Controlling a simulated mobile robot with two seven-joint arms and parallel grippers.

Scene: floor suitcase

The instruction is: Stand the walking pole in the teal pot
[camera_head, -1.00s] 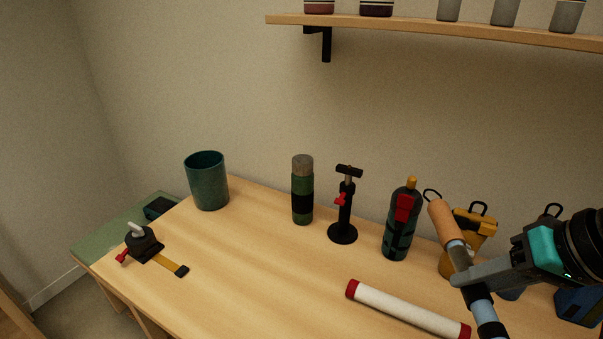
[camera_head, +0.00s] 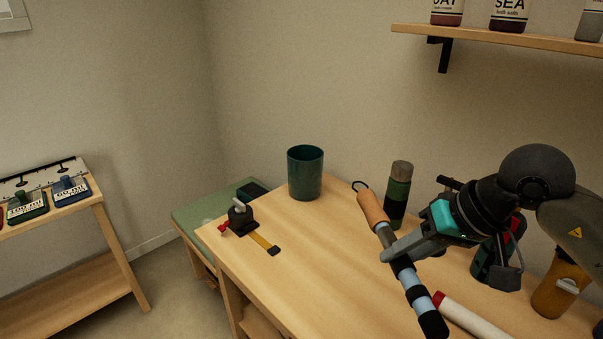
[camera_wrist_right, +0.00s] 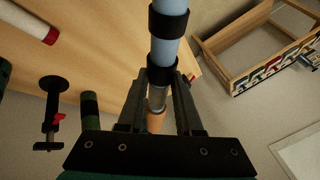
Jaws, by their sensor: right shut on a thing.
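The teal pot (camera_head: 305,174) stands upright, open at the top, at the back left of the wooden table in the head view. My right gripper (camera_head: 392,256) is shut on the walking pole (camera_head: 411,284), just below its cork handle (camera_head: 372,207). In the right wrist view the pole's shaft (camera_wrist_right: 168,40) runs between the two fingers. My left gripper is not in view.
A green flask (camera_head: 398,195) stands behind the pole. A ratchet strap (camera_head: 243,220) lies at the table's left. A white tube (camera_head: 472,318) with red ends lies in front, and a yellow container (camera_head: 562,285) stands at right. A wall shelf (camera_head: 500,39) hangs above.

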